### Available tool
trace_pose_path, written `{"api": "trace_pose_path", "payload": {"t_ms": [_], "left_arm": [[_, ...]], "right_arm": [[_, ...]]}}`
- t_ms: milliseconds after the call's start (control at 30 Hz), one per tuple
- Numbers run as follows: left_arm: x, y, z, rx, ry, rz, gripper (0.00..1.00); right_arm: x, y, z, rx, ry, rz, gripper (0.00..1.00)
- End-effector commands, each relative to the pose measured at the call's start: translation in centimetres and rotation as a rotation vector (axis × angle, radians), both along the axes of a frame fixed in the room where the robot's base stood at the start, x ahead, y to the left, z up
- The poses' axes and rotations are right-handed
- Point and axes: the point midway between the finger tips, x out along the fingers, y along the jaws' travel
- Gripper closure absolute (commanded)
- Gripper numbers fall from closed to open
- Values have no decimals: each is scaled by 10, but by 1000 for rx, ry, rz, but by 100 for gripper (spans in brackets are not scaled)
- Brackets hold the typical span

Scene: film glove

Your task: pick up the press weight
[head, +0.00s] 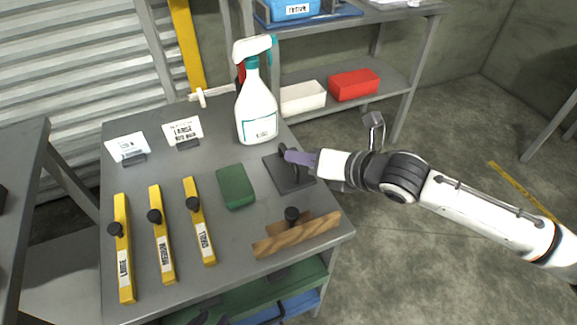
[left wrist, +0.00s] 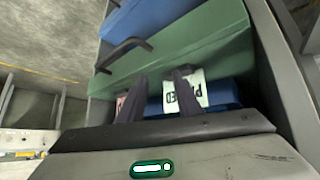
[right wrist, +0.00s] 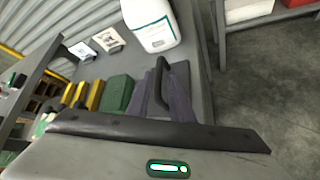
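The press weight (head: 279,182), a dark grey flat plate with an upright dark handle, lies on the grey table near its right edge. My right gripper (head: 292,156) reaches in from the right at its handle. In the right wrist view the handle (right wrist: 163,82) stands between the fingers of my right gripper (right wrist: 164,88); whether they press on it is unclear. My left gripper (left wrist: 158,88) is outside the head view. Its fingers are apart and empty, facing the green and blue bins below.
A green block (head: 236,187), a wooden piece with a black knob (head: 297,236) and a spray bottle (head: 256,110) stand near the weight. Several yellow labelled tools (head: 162,245) lie left. A green bin (left wrist: 190,50) is close to my left gripper.

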Motion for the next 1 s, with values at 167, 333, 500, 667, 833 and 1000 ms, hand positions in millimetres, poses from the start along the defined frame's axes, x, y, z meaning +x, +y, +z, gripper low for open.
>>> {"api": "trace_pose_path", "payload": {"t_ms": [167,333,500,667,833,1000], "left_arm": [[0,0,2,0,-1,0,69],[3,0,3,-1,-6,0,69],[8,-1,6,-2,-18,-1,69],[10,-1,7,-2,-22,0,69],[10,-1,7,-2,-22,0,69],[8,-1,6,-2,-19,-1,69]], "right_arm": [[14,18,-14,3,4,0,80],[27,28,-24,1,0,0,80],[29,30,-26,1,1,-1,80],[29,30,-26,0,0,0,88],[29,30,-26,0,0,0,100],[29,30,-26,1,1,-1,100]]}}
